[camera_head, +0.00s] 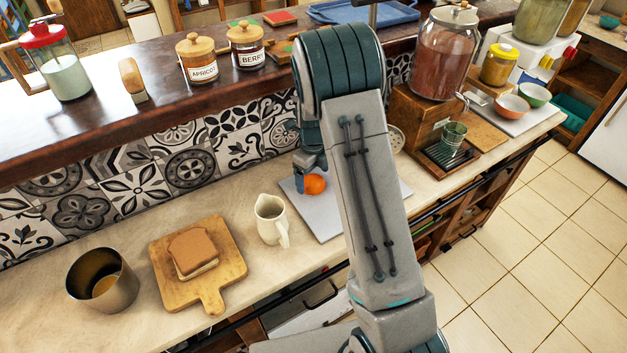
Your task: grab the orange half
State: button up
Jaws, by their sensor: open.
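The orange half (315,185) is a small, bright orange piece on a light grey board (326,225) on the counter. My gripper (303,184) is just left of it and above the board, partly hidden by my own arm. It is open. One finger shows close to the orange's left side; I cannot tell whether it touches. The other finger and the right part of the board's middle are hidden behind my arm.
A cream pitcher (270,219) stands left of the board. Further left are a wooden board (226,290) with bread (193,250) and a metal pot (101,281). A juice dispenser (442,55) stands at the right. A tiled wall (140,175) rises behind.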

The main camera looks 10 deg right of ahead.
jog(key=shift+f, duration=0.55)
jog(key=c, duration=1.1)
